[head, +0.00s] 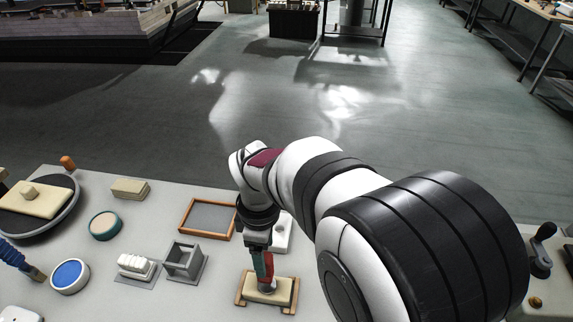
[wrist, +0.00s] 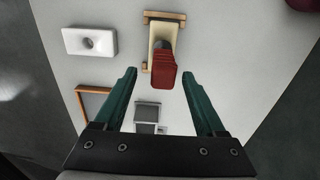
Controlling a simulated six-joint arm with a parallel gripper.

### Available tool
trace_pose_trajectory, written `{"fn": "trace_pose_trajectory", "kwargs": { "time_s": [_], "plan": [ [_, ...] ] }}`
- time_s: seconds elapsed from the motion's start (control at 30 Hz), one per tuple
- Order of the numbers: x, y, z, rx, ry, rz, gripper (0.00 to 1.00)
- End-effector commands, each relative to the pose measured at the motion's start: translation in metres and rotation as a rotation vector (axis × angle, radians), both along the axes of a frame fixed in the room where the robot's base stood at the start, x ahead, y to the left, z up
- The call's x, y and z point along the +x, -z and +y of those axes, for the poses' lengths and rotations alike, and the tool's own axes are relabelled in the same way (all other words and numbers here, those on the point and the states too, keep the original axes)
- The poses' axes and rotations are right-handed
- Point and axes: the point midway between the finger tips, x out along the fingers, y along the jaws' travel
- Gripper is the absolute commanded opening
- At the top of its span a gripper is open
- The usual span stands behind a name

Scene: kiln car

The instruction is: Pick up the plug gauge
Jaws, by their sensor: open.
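The plug gauge shows as a red handle (wrist: 166,75) with a dark grey lower part, standing up from a cream block (wrist: 163,36) in a wooden cradle. In the head view the red handle (head: 268,262) is partly hidden by my gripper (head: 260,264). My gripper has teal fingers and is open. In the wrist view its fingertips (wrist: 159,75) lie on either side of the handle's near end, with a gap on both sides. Whether the fingers reach fully down beside the handle is hard to tell.
A white block with a hole (wrist: 90,41) sits beside the cradle (head: 240,298). A wooden-framed tray (head: 184,229), a grey open box (head: 184,260), a white ribbed piece (head: 136,265) and round dishes (head: 70,275) stand further left on the pale table. Table to the cradle's left front is clear.

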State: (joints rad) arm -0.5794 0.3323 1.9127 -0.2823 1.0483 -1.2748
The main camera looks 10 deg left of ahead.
Motion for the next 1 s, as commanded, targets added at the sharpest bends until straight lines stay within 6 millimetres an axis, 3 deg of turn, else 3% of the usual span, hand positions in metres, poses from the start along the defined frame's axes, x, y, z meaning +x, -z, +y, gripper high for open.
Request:
{"fn": "trace_pose_trajectory", "kwargs": {
  "time_s": [0.27, 0.53, 0.9, 1.0],
  "plan": [
    [-0.005, 0.049, 0.001, -0.001, 0.002, 0.002, 0.72],
    [-0.004, 0.054, 0.001, 0.0, 0.003, 0.0, 0.71],
    [-0.004, 0.054, 0.001, 0.0, 0.003, -0.001, 0.04],
    [-0.004, 0.054, 0.001, 0.001, 0.003, -0.001, 0.0]
  ]
}}
